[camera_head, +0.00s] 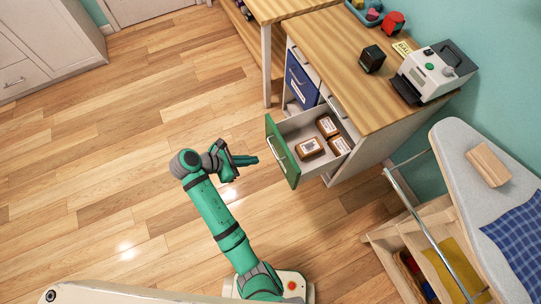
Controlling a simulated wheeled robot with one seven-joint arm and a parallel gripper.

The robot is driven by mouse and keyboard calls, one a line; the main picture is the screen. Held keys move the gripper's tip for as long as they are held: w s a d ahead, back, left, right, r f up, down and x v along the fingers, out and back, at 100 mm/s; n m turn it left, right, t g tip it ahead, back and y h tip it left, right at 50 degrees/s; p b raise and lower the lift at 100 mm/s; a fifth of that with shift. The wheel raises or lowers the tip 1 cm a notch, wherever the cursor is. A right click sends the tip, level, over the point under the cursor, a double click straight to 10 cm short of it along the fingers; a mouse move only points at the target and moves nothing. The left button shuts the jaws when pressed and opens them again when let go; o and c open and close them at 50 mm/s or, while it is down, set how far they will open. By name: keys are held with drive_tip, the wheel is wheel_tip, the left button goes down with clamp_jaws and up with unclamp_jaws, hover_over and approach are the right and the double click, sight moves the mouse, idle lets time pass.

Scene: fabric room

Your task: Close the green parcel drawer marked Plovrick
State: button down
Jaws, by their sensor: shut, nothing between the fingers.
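The green parcel drawer (281,150) is pulled out from the wooden-topped cabinet (357,175). It has a pale handle on its green front, and no lettering can be read at this size. Several brown parcels with white labels (310,148) lie inside it. My gripper (256,160) is shut and empty. In the picture it is just left of the drawer's green front, near the handle, with a small gap between them. The drawer's underside is hidden.
At right are an ironing board (465,137) and a wooden crate (433,235). The floor (100,170) at left is clear.

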approach(286, 155)
wheel_tip(286, 155, down, 4)
drive_tip(key=shift+w+d+r, duration=0.1)
drive_tip(key=shift+w+d, duration=0.4)
drive_tip(key=shift+d, duration=0.4)
drive_tip(key=shift+w+d+r, duration=0.1)
drive_tip(key=shift+w+d, duration=0.35)
drive_tip(key=shift+d, duration=0.45)
